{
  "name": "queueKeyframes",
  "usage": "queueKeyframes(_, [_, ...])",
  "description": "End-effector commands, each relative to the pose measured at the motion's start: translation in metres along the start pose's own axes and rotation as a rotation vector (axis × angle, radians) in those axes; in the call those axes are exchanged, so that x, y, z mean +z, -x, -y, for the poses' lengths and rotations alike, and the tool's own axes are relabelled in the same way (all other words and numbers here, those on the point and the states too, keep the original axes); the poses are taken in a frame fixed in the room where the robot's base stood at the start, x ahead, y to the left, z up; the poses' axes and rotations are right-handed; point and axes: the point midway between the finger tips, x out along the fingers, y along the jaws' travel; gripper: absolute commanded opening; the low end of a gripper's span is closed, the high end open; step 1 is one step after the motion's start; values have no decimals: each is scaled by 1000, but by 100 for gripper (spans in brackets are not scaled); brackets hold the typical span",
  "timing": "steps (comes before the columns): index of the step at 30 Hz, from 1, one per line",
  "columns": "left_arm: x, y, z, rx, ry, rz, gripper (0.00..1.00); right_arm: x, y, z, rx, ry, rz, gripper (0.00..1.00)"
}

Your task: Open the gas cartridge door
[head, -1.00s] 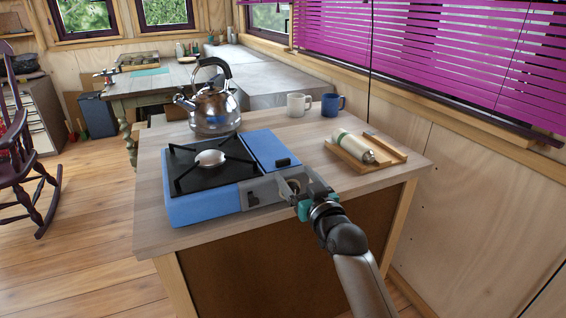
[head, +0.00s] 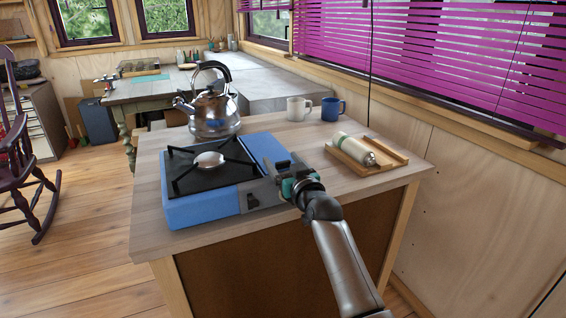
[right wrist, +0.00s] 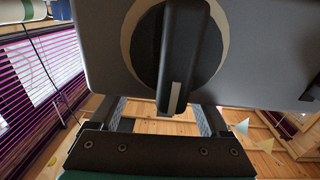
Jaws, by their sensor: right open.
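The blue camping stove (head: 200,209) stands on the wooden counter, with a black pan support on top. Its gas cartridge door (head: 266,148) is the blue panel on the right side of the top, and it looks closed and flat. My right gripper (head: 284,177) is at the stove's front right corner, open, partly covering the door's near end and the front panel. In the right wrist view, the open fingers (right wrist: 160,113) lie either side of a black knob (right wrist: 180,55) with a pale ring on the grey panel. Contact cannot be told. My left gripper is not in view.
A gas cartridge (head: 353,147) lies on a wooden tray (head: 391,152) to the right. A steel kettle (head: 214,113) stands behind the stove. A white mug (head: 297,109) and a blue mug (head: 331,108) stand behind the tray. The counter's front left is clear.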

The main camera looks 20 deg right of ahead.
Motion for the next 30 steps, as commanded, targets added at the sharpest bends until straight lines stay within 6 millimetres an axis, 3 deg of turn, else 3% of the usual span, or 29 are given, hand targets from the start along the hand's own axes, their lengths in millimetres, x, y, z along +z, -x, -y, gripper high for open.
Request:
queueKeyframes(2, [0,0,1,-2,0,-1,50,0,0,0,0,0,0,74])
queueKeyframes(21, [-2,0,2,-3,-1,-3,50,0,0,0,0,0,0,2])
queueKeyframes(30, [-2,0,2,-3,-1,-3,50,0,0,0,0,0,1,0])
